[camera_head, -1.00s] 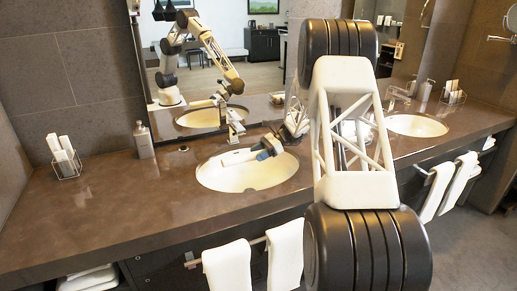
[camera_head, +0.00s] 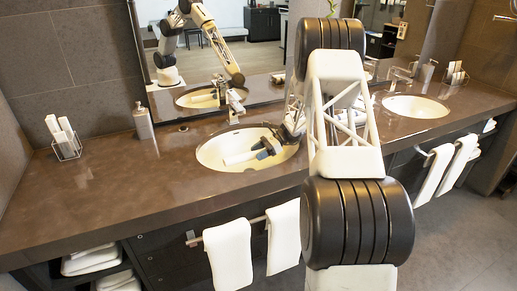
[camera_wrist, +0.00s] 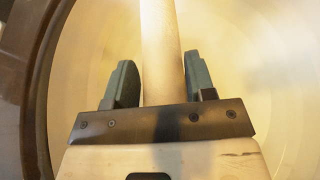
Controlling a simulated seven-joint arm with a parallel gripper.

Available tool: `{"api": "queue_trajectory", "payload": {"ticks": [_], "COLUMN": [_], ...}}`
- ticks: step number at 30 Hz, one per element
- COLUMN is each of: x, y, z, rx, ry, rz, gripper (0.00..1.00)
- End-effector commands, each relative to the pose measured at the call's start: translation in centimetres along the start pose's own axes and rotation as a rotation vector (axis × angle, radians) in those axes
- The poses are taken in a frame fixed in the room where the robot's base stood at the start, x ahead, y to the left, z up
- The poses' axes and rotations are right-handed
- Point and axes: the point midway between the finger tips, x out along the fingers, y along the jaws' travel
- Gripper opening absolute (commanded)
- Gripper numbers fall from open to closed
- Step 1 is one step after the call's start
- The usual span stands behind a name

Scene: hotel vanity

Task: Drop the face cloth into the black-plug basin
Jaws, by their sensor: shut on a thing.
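The rolled white face cloth (camera_head: 238,158) shows inside the left basin (camera_head: 214,146). My gripper (camera_head: 264,149) reaches into this basin from the right and is shut on the cloth. In the wrist view the cloth (camera_wrist: 160,45) is a pale roll between the two dark fingers of my gripper (camera_wrist: 160,82), with the pale basin wall (camera_wrist: 265,60) around it. I cannot tell whether the cloth touches the basin. No plug is clearly visible, so I cannot tell the plug's colour. A second basin (camera_head: 415,106) is at the right.
A tap (camera_head: 234,104) stands behind the left basin. A soap bottle (camera_head: 143,120) and a holder with white rolls (camera_head: 63,138) stand on the brown counter (camera_head: 110,185) at the left. White towels (camera_head: 228,255) hang in front. My arm hides the counter between the basins.

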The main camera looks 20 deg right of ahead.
Motion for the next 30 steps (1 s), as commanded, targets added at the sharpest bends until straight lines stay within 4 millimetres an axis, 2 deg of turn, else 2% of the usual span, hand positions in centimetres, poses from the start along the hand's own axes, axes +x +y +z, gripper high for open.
{"api": "queue_trajectory", "payload": {"ticks": [14,15,20,30], "x": [0.24,0.24,0.24,0.15], "y": [0.0,0.0,0.0,0.0], "z": [-0.59,-0.59,-0.59,-0.59], "rx": [0.0,0.0,0.0,0.0], "ry": [0.0,0.0,0.0,0.0], "rz": [0.0,0.0,0.0,-0.001], "gripper": [0.23,0.53,0.78,0.8]}}
